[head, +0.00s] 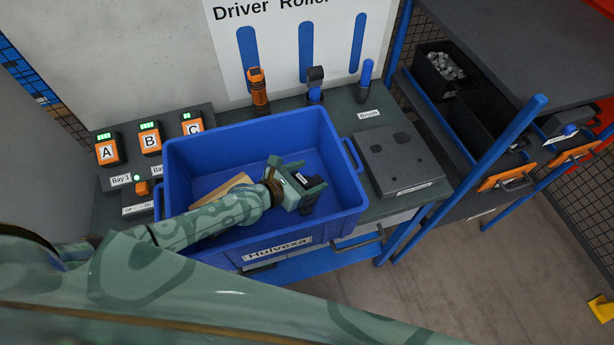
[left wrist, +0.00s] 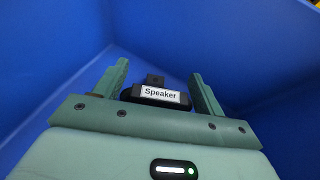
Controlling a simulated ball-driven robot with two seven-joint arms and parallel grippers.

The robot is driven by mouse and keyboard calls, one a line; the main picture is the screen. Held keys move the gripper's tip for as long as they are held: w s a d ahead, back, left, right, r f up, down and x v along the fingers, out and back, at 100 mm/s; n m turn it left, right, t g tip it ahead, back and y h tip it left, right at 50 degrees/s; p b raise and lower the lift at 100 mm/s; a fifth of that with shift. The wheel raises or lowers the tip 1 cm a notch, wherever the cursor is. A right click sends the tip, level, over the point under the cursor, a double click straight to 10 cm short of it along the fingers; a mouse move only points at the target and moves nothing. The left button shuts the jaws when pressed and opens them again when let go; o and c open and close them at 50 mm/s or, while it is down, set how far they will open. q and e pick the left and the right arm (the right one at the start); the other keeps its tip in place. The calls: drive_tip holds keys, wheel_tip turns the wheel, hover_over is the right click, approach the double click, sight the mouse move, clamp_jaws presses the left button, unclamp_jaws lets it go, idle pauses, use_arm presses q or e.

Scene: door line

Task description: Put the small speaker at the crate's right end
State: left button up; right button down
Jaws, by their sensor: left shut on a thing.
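The blue crate (head: 350,190) stands on the workbench. My left gripper (head: 308,183) reaches down into it, in its right half. It is shut on the small black speaker (head: 308,205), which is partly hidden by the fingers in the head view. In the left wrist view the speaker (left wrist: 155,97), labelled "Speaker", sits between the two green fingers of the left gripper (left wrist: 162,84), with blue crate walls around. I cannot tell whether the speaker touches the crate floor. My right gripper is not in view.
A light wooden piece (head: 222,188) lies in the crate's left half, partly behind my arm. Orange chargers marked A (head: 107,152), B (head: 150,140) and C (head: 192,123) stand to the left. A grey case (head: 400,160) lies right of the crate. Upright tools stand behind it.

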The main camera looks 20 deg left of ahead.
use_arm(q)
drive_tip(key=shift+f, duration=0.2)
drive_tip(key=o, duration=1.1)
drive_tip(key=shift+o, duration=0.2)
drive_tip(key=shift+r, duration=0.15)
drive_tip(key=shift+s+a+r, duration=0.1)
drive_tip(key=shift+s+r, duration=0.05)
drive_tip(key=shift+s, duration=0.05)
drive_tip(key=p+v, duration=0.2)
drive_tip(key=v, duration=0.9)
drive_tip(key=shift+s+a+p, duration=0.2)
drive_tip(key=shift+s+p, duration=0.05)
drive_tip(key=shift+p, duration=0.15)
